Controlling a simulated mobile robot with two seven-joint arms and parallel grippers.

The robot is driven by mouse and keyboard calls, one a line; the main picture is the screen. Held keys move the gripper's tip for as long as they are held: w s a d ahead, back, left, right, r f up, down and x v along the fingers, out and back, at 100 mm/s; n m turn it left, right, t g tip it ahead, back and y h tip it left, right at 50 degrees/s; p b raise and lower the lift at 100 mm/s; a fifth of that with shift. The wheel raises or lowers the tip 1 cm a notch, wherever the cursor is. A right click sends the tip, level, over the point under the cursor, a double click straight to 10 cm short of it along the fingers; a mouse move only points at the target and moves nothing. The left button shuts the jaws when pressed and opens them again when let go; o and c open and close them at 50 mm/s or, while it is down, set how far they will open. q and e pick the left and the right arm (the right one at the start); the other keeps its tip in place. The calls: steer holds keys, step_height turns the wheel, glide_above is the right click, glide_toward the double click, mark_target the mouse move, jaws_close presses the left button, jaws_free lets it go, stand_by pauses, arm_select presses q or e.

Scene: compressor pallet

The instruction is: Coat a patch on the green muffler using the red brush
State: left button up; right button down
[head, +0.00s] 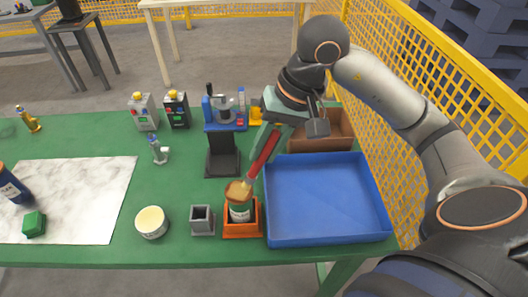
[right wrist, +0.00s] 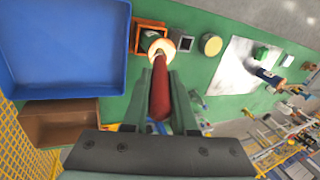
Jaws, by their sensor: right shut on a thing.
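My right gripper (head: 270,130) is shut on the red brush (head: 264,154) and holds it tilted, tip downward. The red handle also shows between the fingers in the right wrist view (right wrist: 160,88). A small green block (head: 34,224), which looks like the green muffler, lies on a white marbled sheet (head: 95,190) at the left. My left gripper is not in view.
The jar stands in an orange holder (head: 241,232). A blue tray (head: 328,240) is right of it, with a brown bin (head: 340,135) behind. A grey square cup (head: 202,220) and a round cream-lidded tin (head: 151,222) stand left. A black-and-blue stand (head: 222,150) is behind the jar.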

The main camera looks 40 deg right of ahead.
steer(key=shift+w+a+r, duration=0.1)
steer(key=shift+a+r, duration=0.05)
steer(key=shift+r, duration=0.4)
steer(key=shift+r+p, duration=0.85)
steer(key=shift+r, duration=0.3)
steer(key=shift+r+p, duration=0.7)
steer(key=shift+r, duration=0.5)
steer(key=shift+f, duration=0.15)
steer(key=shift+f+b, duration=0.4)
steer(key=shift+b, duration=0.35)
steer(key=shift+r, duration=0.1)
